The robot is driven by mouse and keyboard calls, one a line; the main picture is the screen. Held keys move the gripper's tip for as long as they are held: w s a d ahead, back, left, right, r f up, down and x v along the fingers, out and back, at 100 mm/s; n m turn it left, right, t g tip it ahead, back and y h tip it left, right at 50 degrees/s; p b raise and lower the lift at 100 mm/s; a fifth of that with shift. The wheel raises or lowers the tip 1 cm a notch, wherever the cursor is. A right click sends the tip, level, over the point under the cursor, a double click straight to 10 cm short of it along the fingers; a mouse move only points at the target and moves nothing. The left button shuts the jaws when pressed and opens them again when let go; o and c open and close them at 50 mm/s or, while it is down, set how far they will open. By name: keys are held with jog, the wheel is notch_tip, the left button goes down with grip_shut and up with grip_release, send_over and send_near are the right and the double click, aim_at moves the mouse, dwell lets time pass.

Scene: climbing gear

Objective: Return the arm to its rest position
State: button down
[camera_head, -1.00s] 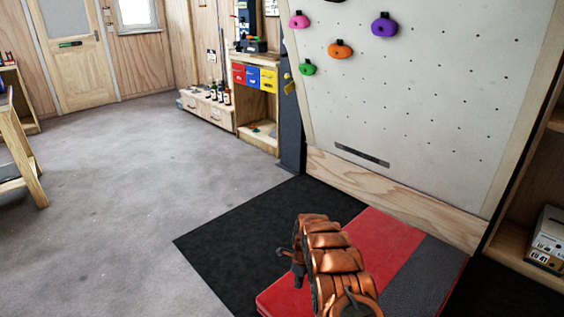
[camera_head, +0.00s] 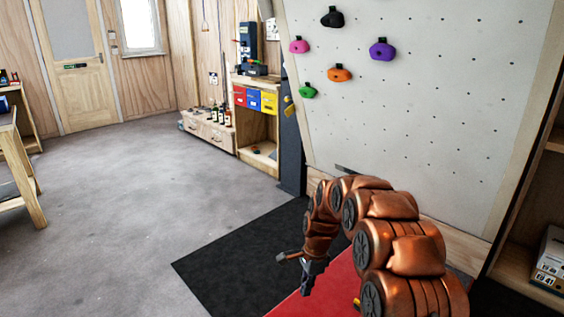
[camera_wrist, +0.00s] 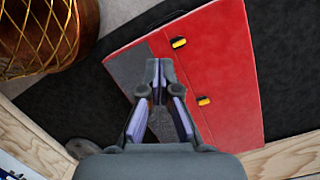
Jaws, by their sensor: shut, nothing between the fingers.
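My arm (camera_head: 398,225) is copper-coloured and arches up in front of the climbing wall in the head view. My gripper (camera_head: 308,277) hangs at its end, pointing down over the edge of the red crash pad (camera_head: 322,295). In the wrist view my gripper (camera_wrist: 158,68) is shut and empty, with its fingertips together. Below it lies the red and grey pad (camera_wrist: 215,60) with two small yellow and black fittings. The gripper appears to be above the pad, not touching it.
The climbing wall (camera_head: 430,110) with coloured holds stands behind my arm. A shelf unit (camera_head: 530,200) is at the right. A woven basket-like object (camera_wrist: 40,35) shows in the wrist view. The grey floor (camera_head: 120,200) at the left is open; a wooden bench (camera_head: 22,170) stands beyond.

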jog(key=s+d+r+n, duration=0.3)
jog(key=s+r+n, duration=0.1)
jog(key=s+r, duration=0.4)
jog(key=s+d+r+n, duration=0.35)
jog(key=s+r, duration=0.25)
jog(key=s, duration=0.4)
jog(key=s+d+r+n+g+h, duration=0.1)
jog(key=s+d+n, duration=0.15)
jog(key=s, duration=0.85)
jog(key=s+d+r+n+h, duration=0.15)
jog(key=s+n, duration=0.25)
jog(key=s, duration=0.7)
notch_tip(320, 180, up, 25)
jog(key=s+p, duration=0.1)
jog(key=p, duration=2.2)
jog(key=shift+d+f+t+y+p, duration=0.15)
jog(key=shift+d+t+y+p, duration=0.15)
jog(key=shift+t+y, duration=0.1)
jog(key=c, duration=1.9)
grip_release()
